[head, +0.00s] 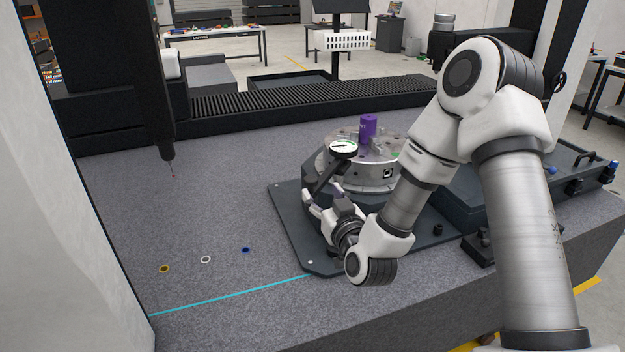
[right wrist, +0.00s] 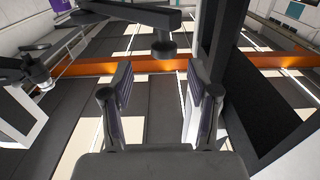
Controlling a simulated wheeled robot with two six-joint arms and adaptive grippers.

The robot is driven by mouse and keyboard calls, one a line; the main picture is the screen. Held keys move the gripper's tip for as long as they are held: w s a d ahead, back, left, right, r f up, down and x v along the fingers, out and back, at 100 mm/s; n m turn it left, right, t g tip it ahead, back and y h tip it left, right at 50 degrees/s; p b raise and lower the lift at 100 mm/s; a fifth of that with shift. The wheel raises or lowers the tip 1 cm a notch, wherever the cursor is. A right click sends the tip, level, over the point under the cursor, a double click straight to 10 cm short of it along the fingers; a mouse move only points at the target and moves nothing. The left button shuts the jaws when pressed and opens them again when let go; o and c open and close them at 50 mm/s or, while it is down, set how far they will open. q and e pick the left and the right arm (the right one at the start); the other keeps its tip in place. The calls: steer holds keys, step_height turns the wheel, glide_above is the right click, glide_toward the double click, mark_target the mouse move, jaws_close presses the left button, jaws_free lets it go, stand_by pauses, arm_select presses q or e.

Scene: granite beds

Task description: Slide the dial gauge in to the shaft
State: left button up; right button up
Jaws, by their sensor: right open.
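The dial gauge (head: 343,147) has a round white face. It sits at the upper end of a dark bar beside the round metal fixture (head: 372,180). A purple upright cylinder (head: 368,128) stands on top of the fixture; I cannot tell which part is the shaft. My right gripper (head: 322,191) is open, just below and left of the gauge, close to the lower end of the bar. In the right wrist view, its two purple-padded fingers (right wrist: 158,95) stand apart with nothing between them. A dark bar with a round knob (right wrist: 163,46) crosses above them. My left gripper is not in view.
The fixture rests on a dark plate (head: 290,218) on the granite bed (head: 225,200). A dark vertical probe (head: 167,150) hangs at left. Several small rings lie at front left, including a blue one (head: 245,250). A dark box (head: 520,190) stands at right. The granite's left middle is largely clear.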

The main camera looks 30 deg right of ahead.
mark_target(313, 182)
steer(key=x, duration=0.2)
steer(key=p+x, duration=0.1)
steer(key=x, duration=0.1)
steer(key=p+x, duration=0.1)
steer(key=x, duration=0.1)
steer(key=shift+w+a+r, duration=0.25)
steer(key=shift+w+a, duration=0.1)
steer(key=shift+w, duration=0.05)
steer(key=shift+w+d+f, duration=0.1)
steer(key=shift+d, duration=0.1)
steer(key=shift+s, duration=0.2)
steer(key=shift+c, duration=0.4)
jaws_close()
